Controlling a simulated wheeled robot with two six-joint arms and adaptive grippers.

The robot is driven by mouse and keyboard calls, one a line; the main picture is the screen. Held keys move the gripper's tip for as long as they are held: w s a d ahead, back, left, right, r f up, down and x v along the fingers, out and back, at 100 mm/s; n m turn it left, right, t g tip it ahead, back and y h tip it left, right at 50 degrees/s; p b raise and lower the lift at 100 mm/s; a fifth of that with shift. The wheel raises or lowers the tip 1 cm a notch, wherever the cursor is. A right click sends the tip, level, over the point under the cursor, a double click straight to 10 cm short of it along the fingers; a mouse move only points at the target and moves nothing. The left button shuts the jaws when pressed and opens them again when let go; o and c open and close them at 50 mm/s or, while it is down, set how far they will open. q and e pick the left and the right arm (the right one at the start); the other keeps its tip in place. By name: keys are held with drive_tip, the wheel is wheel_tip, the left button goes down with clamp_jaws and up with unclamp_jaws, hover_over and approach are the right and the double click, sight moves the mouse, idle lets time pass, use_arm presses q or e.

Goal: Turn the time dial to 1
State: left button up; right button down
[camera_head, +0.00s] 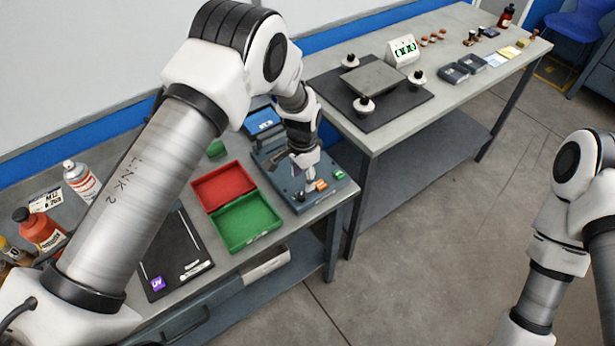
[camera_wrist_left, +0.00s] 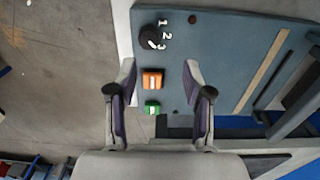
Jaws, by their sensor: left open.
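The time dial (camera_wrist_left: 150,38) is a round black knob on a blue-grey device panel (camera_wrist_left: 215,50), with white numbers 1, 2 and 3 beside it. Its white mark is at the lower right and seems to point toward the 3. An orange button (camera_wrist_left: 152,79) and a green button (camera_wrist_left: 152,107) sit in line with it. My left gripper (camera_wrist_left: 159,72) is open and empty over the panel, its fingers either side of the orange button in the picture. In the head view the left gripper (camera_head: 306,182) is above the device (camera_head: 335,196) and partly hides it. My right gripper is out of frame.
A red tray (camera_head: 222,184) and a green tray (camera_head: 246,222) are left of the device. A blue-screened instrument (camera_head: 263,121) stands behind it. The second table (camera_head: 440,102) is beyond a gap. Bottles and a spray can (camera_head: 80,180) stand at far left.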

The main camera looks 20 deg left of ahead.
sight(302, 193)
use_arm(q)
drive_tip(key=s, duration=0.1)
drive_tip(key=s+f, duration=0.1)
drive_tip(key=s, duration=0.1)
drive_tip(key=s+f+p, duration=0.1)
drive_tip(key=shift+s, duration=0.25)
drive_tip(key=w+f, duration=0.3)
drive_tip(key=shift+s+r, duration=0.5)
drive_tip(key=shift+s, duration=0.1)
clamp_jaws()
drive_tip(key=shift+w+f, duration=0.1)
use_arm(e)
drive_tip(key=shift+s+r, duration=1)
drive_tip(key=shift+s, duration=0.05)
